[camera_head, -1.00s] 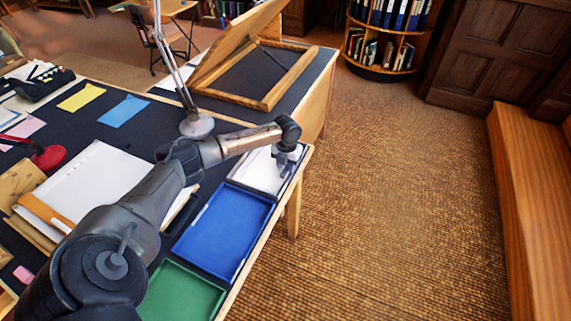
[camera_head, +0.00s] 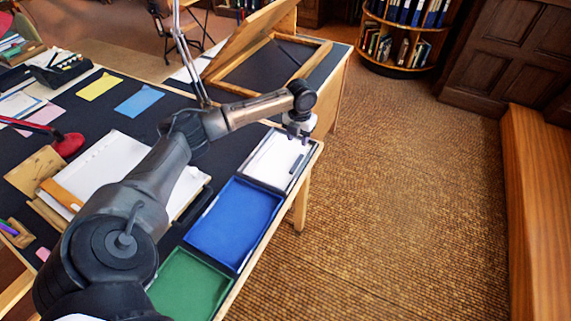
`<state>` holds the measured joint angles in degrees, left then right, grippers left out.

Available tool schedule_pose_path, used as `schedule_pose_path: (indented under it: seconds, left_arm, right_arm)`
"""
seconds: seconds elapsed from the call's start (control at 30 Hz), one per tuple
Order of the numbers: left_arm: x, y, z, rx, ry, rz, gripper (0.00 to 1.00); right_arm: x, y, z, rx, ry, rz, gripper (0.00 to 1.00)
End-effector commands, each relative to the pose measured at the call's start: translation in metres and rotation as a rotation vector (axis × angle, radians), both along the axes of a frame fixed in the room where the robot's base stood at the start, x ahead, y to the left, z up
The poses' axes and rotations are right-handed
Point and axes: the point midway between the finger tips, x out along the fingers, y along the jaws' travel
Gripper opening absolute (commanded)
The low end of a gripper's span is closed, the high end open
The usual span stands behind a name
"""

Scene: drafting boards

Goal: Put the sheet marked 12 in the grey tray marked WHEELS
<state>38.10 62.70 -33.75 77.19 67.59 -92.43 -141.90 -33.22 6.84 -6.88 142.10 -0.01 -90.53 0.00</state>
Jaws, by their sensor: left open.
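The grey tray (camera_head: 264,187) is at the right edge of the dark desk, behind the blue tray. A white sheet (camera_head: 268,161) lies in it. No number on the sheet or word on the tray can be read in this view. My left gripper (camera_head: 298,137) is open and empty, above the far right part of the grey tray, apart from the sheet. A small dark mark or shadow shows on the sheet's right side. My right gripper is out of view.
A blue tray (camera_head: 234,222) and a green tray (camera_head: 190,286) stand in line in front. A wooden drafting board (camera_head: 243,46) is tilted up behind. White sheets (camera_head: 116,158) lie under my left arm, near a red lamp base (camera_head: 68,145). Open floor is at right.

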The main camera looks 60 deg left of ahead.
Motion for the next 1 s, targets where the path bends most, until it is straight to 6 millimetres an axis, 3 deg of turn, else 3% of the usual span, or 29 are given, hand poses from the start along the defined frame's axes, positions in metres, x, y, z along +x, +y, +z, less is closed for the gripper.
schedule_pose_path:
  seconds: [0.13, 0.23, 0.4, 0.5, 0.6, 0.7, 0.8, 1.0]
  left_arm:
    - [-0.001, -0.018, -0.014, 0.004, 0.010, 0.019, 0.43]
    - [-0.006, -0.057, -0.048, 0.012, 0.023, 0.078, 0.43]
    - [-0.040, -0.164, -0.122, 0.005, 0.008, 0.310, 0.43]
    - [-0.073, -0.226, -0.151, -0.031, -0.023, 0.515, 0.43]
    - [-0.111, -0.279, -0.167, -0.088, -0.050, 0.761, 0.43]
    - [-0.149, -0.319, -0.170, -0.159, -0.071, 1.047, 0.43]
    - [-0.184, -0.346, -0.164, -0.227, -0.081, 1.351, 0.43]
    - [-0.239, -0.361, -0.141, -0.321, -0.099, 1.899, 0.43]
  right_arm:
    - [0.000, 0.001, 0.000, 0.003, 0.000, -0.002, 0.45]
    - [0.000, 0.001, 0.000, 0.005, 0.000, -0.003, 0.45]
    - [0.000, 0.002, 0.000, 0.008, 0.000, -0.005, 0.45]
    - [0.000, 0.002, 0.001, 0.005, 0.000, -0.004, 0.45]
    - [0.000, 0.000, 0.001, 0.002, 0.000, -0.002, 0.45]
    - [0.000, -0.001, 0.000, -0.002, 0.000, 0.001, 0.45]
    - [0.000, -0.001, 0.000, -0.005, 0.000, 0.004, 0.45]
    - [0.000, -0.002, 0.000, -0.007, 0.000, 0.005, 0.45]
